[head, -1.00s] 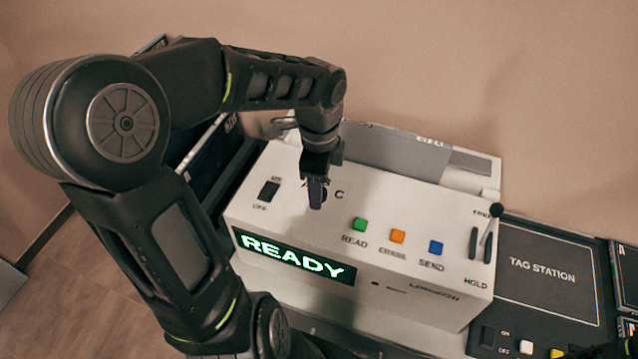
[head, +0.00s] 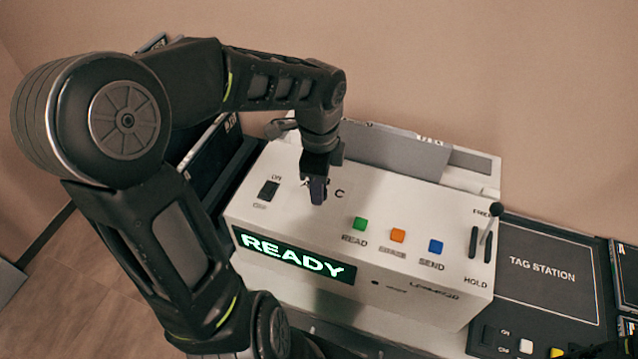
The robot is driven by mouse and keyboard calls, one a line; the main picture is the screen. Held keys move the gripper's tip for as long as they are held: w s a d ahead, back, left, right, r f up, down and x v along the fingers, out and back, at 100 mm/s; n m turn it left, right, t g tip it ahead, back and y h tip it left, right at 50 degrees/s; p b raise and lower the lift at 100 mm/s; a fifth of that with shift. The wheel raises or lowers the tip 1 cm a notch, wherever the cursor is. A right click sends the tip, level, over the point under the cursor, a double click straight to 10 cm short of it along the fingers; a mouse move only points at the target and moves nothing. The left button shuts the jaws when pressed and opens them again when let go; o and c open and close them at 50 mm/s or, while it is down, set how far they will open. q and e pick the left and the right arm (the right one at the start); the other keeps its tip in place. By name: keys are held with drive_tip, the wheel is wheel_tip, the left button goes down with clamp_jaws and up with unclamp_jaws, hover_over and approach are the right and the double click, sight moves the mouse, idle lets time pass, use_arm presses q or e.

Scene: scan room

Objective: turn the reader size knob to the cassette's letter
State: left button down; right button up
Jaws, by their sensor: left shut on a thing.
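The white reader (head: 255,205) stands in the middle with a lit READY display (head: 292,256). My left gripper (head: 317,192) points down over the reader's top and is shut on the size knob, which its fingers almost wholly hide. The letter C (head: 339,194) shows just right of the fingers. The other size letters are covered or too small to read, and I cannot tell where the knob points. I cannot make out a cassette letter.
Green READ (head: 360,224), orange (head: 398,236) and blue SEND (head: 436,247) buttons lie right of the knob. A black switch (head: 269,190) is left of it. A lever (head: 488,225) stands at the reader's right end, beside the tag station (head: 545,268).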

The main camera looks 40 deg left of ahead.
use_arm(q)
drive_tip(key=shift+n, duration=0.3)
drive_tip(key=n+b, duration=0.2)
drive_tip(key=n, duration=0.3)
drive_tip(key=n+b, duration=0.1)
drive_tip(key=n, duration=0.2)
drive_tip(key=shift+n, duration=0.3)
drive_tip(key=shift+n+b, duration=0.65)
drive_tip(key=shift+n, duration=0.75)
drive_tip(key=c, duration=1.1)
unclamp_jaws()
drive_tip(key=shift+o, duration=0.2)
drive_tip(key=shift+r, duration=0.1)
